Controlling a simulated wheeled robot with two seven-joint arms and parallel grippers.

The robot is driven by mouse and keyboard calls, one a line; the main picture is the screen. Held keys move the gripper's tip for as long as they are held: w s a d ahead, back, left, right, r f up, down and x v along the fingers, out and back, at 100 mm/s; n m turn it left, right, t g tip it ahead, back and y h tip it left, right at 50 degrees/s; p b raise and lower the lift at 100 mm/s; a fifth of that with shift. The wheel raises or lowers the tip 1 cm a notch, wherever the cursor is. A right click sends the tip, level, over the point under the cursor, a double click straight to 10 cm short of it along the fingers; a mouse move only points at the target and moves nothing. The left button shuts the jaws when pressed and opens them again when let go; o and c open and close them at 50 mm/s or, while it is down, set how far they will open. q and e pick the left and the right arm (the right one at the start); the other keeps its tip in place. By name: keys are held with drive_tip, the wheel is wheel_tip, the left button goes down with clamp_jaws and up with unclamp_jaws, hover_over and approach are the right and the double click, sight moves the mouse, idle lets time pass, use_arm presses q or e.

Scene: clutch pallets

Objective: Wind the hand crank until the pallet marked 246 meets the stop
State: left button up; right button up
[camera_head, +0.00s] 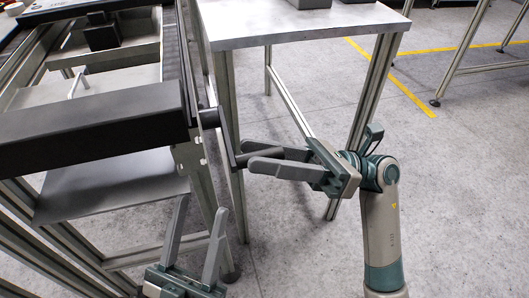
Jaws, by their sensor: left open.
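The hand crank (224,139) sits on the right side of the conveyor frame, its dark arm slanting down from a short shaft (209,118). Its dark handle (243,158) points right, between the fingers of my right gripper (255,156). Those fingers point left and are close together around the handle. My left gripper (197,240) is open and empty, fingers upward, below and left of the crank. I cannot make out the stop.
A dark beam (90,130) crosses the conveyor at left, with a grey sheet (110,187) below it. A light-topped table (300,22) stands just behind the crank, its legs close to my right gripper. The grey floor (460,190) at right is clear.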

drive_tip(key=c, duration=0.9)
clamp_jaws()
drive_tip(key=shift+r, duration=0.1)
